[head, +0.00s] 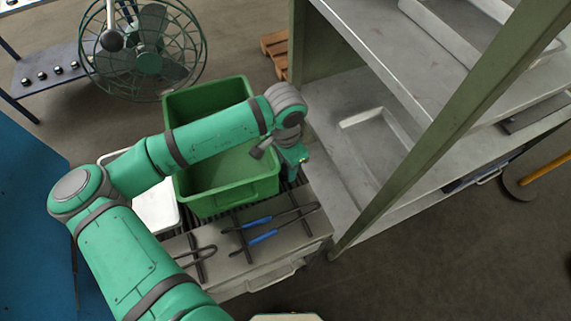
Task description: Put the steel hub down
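My gripper (293,172) points down beside the right side of the green bin (226,198), close to the shelf rack's left edge. Its fingers are small and partly hidden by my wrist, so I cannot tell whether they are open or shut. I cannot make out the steel hub in the head view. Whether it is between my fingers is hidden too. The visible inside of the green bin looks empty, with part of it covered by my arm.
Blue-handled tongs (264,236) lie on the bench front. A white tray (155,208) is left of the bin. The green-framed shelf rack (403,163) stands right, with a shallow tray (352,123) on its lower shelf. A large fan (148,63) stands behind.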

